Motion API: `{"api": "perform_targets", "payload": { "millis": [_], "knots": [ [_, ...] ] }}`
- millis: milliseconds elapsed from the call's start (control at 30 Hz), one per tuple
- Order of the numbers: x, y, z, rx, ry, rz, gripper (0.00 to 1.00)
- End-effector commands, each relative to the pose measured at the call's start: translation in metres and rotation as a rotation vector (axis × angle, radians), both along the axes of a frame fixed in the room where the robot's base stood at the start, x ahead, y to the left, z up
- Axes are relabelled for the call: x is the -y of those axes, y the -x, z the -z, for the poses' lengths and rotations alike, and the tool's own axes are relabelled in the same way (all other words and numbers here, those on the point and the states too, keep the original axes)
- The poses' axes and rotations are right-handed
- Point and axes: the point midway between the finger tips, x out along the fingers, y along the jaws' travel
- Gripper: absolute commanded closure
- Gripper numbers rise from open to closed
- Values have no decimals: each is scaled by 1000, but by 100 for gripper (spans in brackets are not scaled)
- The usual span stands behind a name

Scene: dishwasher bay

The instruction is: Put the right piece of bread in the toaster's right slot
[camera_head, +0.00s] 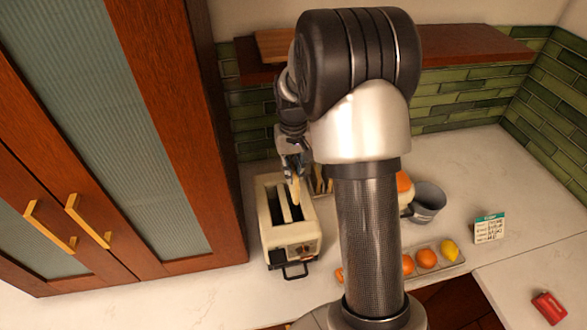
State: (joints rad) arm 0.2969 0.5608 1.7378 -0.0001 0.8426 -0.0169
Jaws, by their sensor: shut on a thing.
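The cream toaster (305,236) stands on the counter, left of my arm. Its two dark slots face up, and its black lever and tray are at the near end. My gripper (294,170) is shut on a piece of bread (296,190), seen as a thin tan edge. The bread is upright over the toaster's right slot. I cannot tell whether its lower edge is inside the slot or just above it. The left slot looks dark, with no bread visible in it. My arm hides part of the counter to the right.
A tall wooden cabinet (165,130) stands close on the left. Right of my arm are a grey pot (428,203), a tray with oranges (426,258) and a lemon (449,251), a small card (489,228) and a red object (549,307). A wooden shelf (470,45) hangs behind.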

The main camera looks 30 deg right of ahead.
Motion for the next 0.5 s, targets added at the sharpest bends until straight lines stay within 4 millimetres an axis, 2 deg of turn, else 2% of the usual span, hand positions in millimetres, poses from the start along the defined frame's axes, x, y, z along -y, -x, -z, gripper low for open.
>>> {"api": "perform_targets", "payload": {
  "millis": [33, 500],
  "knots": [
    [0, 0, 7, -1, 0, 0, 100],
    [0, 0, 44, 0, 0, 0, 100]
  ]
}}
